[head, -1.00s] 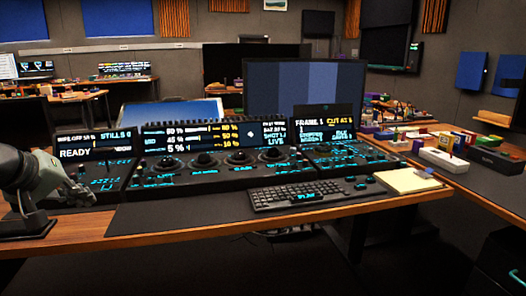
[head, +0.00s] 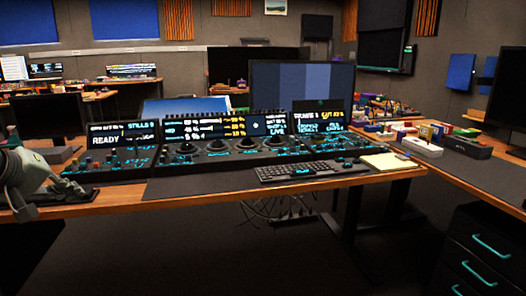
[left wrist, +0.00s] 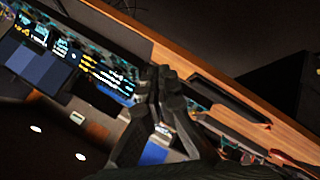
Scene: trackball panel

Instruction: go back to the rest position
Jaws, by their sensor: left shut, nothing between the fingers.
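The control panel (head: 215,152) with trackballs, lit screens and cyan-marked keys stands on the wooden desk. My left arm comes in at the left edge of the head view, with my left gripper (head: 72,189) near the panel's left end. I cannot tell whether it touches anything there. In the left wrist view my left gripper (left wrist: 160,76) shows dark fingers closed together with nothing between them. The panel (left wrist: 105,75) shows tilted behind the fingers. My right gripper is in neither view.
A keyboard (head: 312,170) and yellow notepad (head: 388,161) lie along the desk's front. A large monitor (head: 303,84) stands behind the panel. Another desk with small colored objects is at right, with a drawer cabinet (head: 485,250) below. Open floor (head: 250,245) lies in front.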

